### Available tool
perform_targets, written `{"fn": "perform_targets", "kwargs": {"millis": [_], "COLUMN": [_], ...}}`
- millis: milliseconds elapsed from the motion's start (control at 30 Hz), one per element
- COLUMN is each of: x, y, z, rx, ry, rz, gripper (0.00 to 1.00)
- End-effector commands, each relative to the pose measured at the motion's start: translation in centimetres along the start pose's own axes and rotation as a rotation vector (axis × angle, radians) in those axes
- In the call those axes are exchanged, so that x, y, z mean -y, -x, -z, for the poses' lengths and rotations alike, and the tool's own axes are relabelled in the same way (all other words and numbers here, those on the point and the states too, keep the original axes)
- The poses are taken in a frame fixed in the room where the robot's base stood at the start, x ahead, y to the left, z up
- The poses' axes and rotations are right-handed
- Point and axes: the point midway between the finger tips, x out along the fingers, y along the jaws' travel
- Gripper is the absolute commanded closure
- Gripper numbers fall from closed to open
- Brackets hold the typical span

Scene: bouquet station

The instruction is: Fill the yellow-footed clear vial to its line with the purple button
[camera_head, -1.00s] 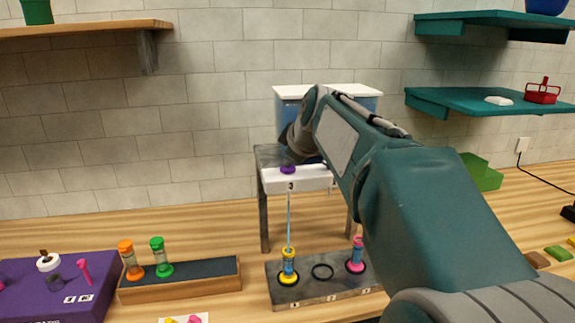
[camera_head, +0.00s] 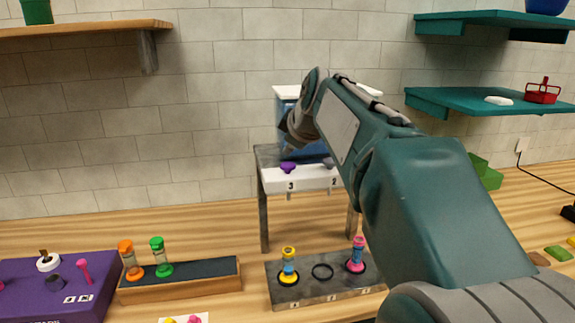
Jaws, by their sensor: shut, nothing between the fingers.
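The yellow-footed clear vial (camera_head: 288,266) stands upright on the left ring of the grey base under the dispenser. Blue liquid shows inside it; its fill line is too small to make out. The purple button (camera_head: 288,167) sits on the white dispenser bar above the number 3, directly over the vial. No stream falls from the spout now. My gripper (camera_head: 288,130) is above the purple button and clear of it, at the far end of my arm. It is shut and empty; its fingers are small and partly hidden by my wrist.
A pink-footed vial (camera_head: 356,255) stands on the right ring of the base (camera_head: 330,292), and the middle ring (camera_head: 322,272) is empty. Orange (camera_head: 131,261) and green (camera_head: 161,257) vials stand on a wooden rack (camera_head: 205,280) at left. A purple box (camera_head: 40,295) lies farther left.

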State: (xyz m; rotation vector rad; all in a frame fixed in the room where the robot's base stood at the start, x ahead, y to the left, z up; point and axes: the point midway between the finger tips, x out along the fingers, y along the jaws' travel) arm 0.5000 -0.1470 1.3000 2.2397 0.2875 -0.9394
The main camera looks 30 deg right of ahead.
Motion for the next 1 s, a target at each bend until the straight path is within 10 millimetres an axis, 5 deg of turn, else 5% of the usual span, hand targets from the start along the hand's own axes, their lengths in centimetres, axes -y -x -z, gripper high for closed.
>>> {"fn": "perform_targets", "kwargs": {"millis": [500, 1000], "x": [-2.1, -2.2], "y": [3.0, 3.1], "z": [2.1, 2.2], "rx": [0.000, 0.000], "ry": [0.001, 0.000], "rz": [0.000, 0.000], "gripper": [1.00, 1.00]}}
